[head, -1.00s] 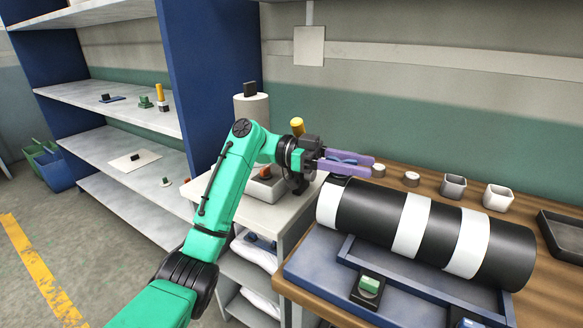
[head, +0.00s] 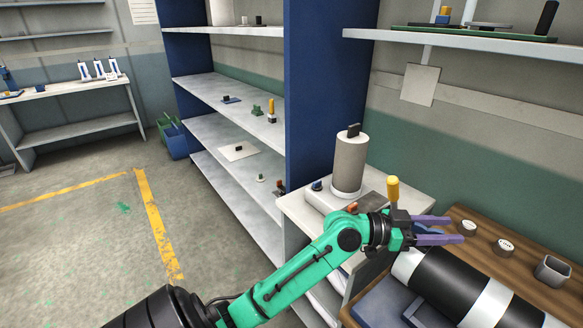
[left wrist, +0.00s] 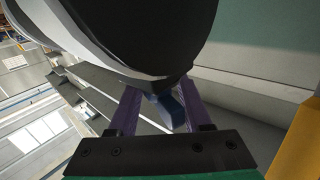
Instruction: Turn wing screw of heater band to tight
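The extruder barrel (head: 460,285) is a thick black cylinder with white bands (head: 490,303), lying at the lower right of the head view. Its dark rounded body (left wrist: 150,35) fills the top of the left wrist view. A blue wing screw (left wrist: 172,110) sticks out below it. A bit of the blue wing (head: 428,229) shows between the purple fingers in the head view. My right gripper is not in view.
A wooden table (head: 520,262) holds small round pieces (head: 468,228) and a square cup (head: 552,270) behind the barrel. A white cabinet with a grey cylinder (head: 349,165) stands left of it. A blue-sided shelf (head: 320,90) rises behind. Floor at the left is clear.

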